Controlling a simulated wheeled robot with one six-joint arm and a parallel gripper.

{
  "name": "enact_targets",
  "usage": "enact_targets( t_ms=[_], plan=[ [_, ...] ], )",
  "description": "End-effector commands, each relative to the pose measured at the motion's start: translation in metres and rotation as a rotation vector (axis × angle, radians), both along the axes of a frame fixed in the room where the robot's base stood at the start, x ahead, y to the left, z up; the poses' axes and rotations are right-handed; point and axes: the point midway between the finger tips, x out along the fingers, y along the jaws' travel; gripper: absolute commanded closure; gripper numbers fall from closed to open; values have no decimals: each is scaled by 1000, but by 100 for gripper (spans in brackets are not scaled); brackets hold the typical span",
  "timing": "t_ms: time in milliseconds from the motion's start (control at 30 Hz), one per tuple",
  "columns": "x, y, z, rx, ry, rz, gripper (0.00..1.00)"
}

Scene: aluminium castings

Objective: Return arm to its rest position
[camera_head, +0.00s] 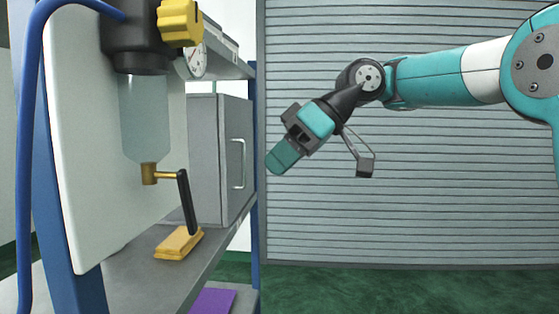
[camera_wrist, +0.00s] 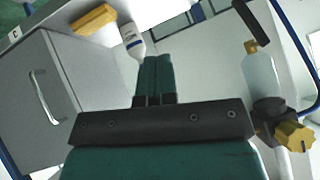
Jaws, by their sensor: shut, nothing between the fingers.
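My arm reaches in from the right of the head view, and its end hangs in the air in front of the slatted shutter. My gripper (camera_head: 281,157) points down and to the left, to the right of the shelf unit, touching nothing. In the wrist view my gripper (camera_wrist: 156,62) shows its two teal fingers side by side, closed together with nothing between them.
The shelf unit (camera_head: 250,150) at left carries a grey cabinet (camera_head: 206,150), a filter bowl (camera_head: 146,118) with a yellow knob (camera_head: 180,22), and a black lever (camera_head: 187,200) over a yellow block (camera_head: 178,243). A white bottle (camera_wrist: 132,38) shows beyond my fingers. The space before the shutter (camera_head: 420,190) is clear.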

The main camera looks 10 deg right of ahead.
Motion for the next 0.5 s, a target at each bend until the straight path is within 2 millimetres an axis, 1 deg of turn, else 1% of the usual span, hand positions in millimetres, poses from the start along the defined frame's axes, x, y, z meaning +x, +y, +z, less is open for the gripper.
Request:
enact_targets(
  t_ms=[67, 167, 267, 367, 400, 467, 500],
  plan=[
    [0, 0, -1, 0, 1, -1, 100],
    [-6, 4, -10, -3, 15, -15, 100],
    [-22, 14, -37, -18, 57, -60, 100],
    [-52, 23, -84, -58, 123, -134, 100],
    [-68, 24, -108, -83, 152, -168, 100],
    [-94, 22, -144, -129, 193, -216, 100],
    [-112, 19, -169, -163, 220, -249, 100]
  ],
)
